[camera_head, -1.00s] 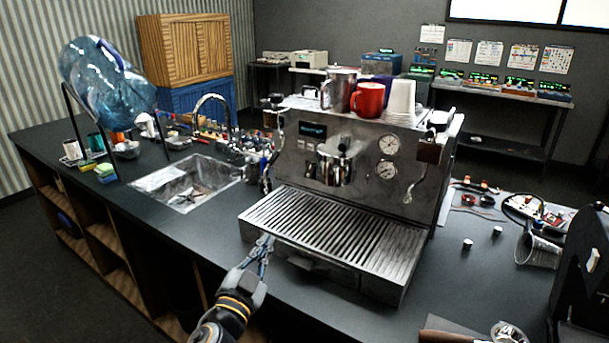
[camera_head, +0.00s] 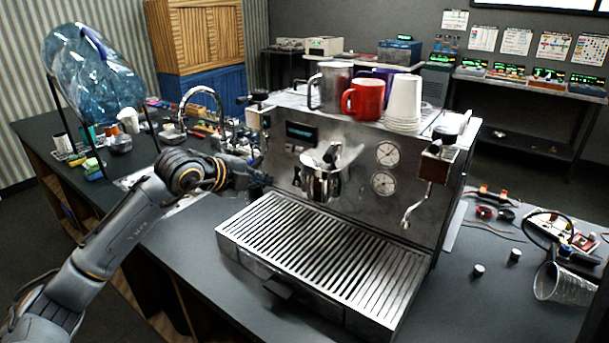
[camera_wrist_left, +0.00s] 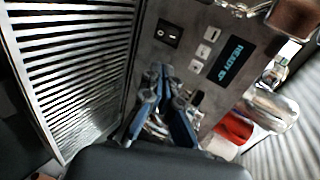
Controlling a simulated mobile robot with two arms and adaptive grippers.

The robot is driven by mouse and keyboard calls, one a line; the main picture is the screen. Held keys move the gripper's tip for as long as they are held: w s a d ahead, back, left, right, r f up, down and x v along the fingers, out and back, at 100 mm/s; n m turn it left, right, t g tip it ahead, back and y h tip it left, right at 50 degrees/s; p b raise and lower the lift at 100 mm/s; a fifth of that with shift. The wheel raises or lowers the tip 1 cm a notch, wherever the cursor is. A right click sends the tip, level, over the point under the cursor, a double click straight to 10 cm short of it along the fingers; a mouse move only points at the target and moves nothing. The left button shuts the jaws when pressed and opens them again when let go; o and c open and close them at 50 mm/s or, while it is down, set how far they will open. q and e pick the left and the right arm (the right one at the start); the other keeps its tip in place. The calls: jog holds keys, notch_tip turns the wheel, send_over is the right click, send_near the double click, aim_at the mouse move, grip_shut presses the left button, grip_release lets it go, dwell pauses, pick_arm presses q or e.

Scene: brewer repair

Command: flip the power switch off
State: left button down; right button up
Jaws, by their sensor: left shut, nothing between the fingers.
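The espresso machine (camera_head: 415,165) stands on the dark counter with its slatted drip tray (camera_head: 305,262) in front. In the left wrist view, the power switch (camera_wrist_left: 168,34) is a black rocker with two white marks on the steel front panel, beside several small buttons (camera_wrist_left: 202,51) and a lit display (camera_wrist_left: 231,60). Which side of the rocker is pressed I cannot tell. My left gripper (camera_head: 262,181) is at the left part of the front panel. In the left wrist view its fingertips (camera_wrist_left: 160,72) are shut and empty, a short way from the switch; contact does not show. In the head view, the switch does not show.
A steel pitcher (camera_head: 331,86), a red mug (camera_head: 364,99) and stacked white cups (camera_head: 403,100) stand on the machine. A portafilter (camera_head: 321,180) sticks out of the front. A faucet (camera_head: 205,93) is behind my left arm.

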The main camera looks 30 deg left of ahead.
pick_arm(q)
jog(key=p, duration=0.3)
send_near(297, 182)
jog(key=p+x, duration=0.2)
jog(key=x, duration=0.4)
jog(key=shift+w+r+p, duration=0.1)
jog(key=shift+w+p, duration=0.1)
jog(key=shift+p, duration=0.15)
jog(key=shift+w+d+f, duration=0.1)
jog(key=shift+w+f, duration=0.2)
jog(key=shift+f, duration=0.05)
pick_arm(e)
notch_tip(297, 182, up, 6)
jog(key=s, duration=0.1)
jog(key=shift+s, duration=0.4)
jog(key=shift+f, duration=0.1)
